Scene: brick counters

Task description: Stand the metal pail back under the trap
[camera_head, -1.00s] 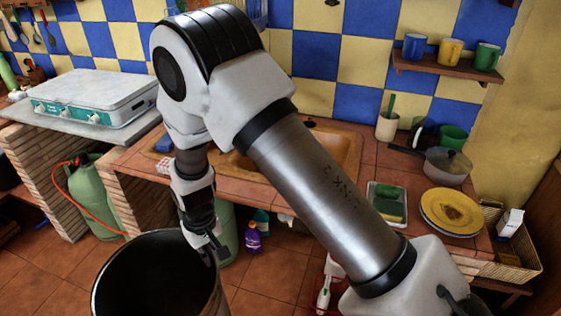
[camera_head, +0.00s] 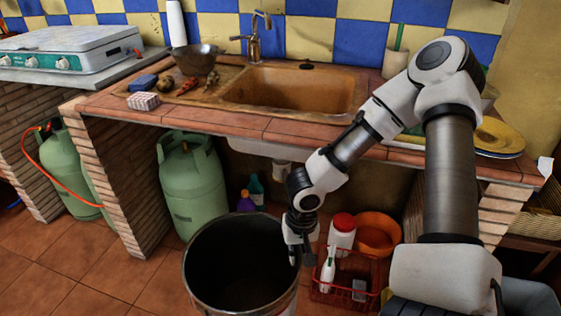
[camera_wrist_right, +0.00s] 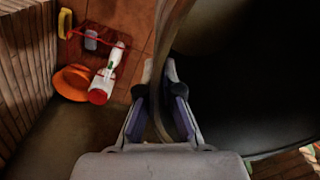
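The metal pail (camera_head: 232,255) is in front of the sink counter, its dark open mouth facing up, looking roughly upright. My right gripper (camera_head: 298,248) is at the right side of its rim. In the right wrist view, the fingers (camera_wrist_right: 158,88) lie on either side of the pail's wall (camera_wrist_right: 168,60), closed on it. The pail's bottom is out of frame, so I cannot tell whether it touches the floor. The pale trap (camera_head: 283,168) hangs under the sink (camera_head: 290,90), behind and above the pail. My left gripper is not in view.
Right of the pail are a red basket (camera_head: 345,292), a red-lidded white tub (camera_head: 342,232) and an orange bowl (camera_head: 377,233). A brick pillar (camera_head: 115,185) stands left.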

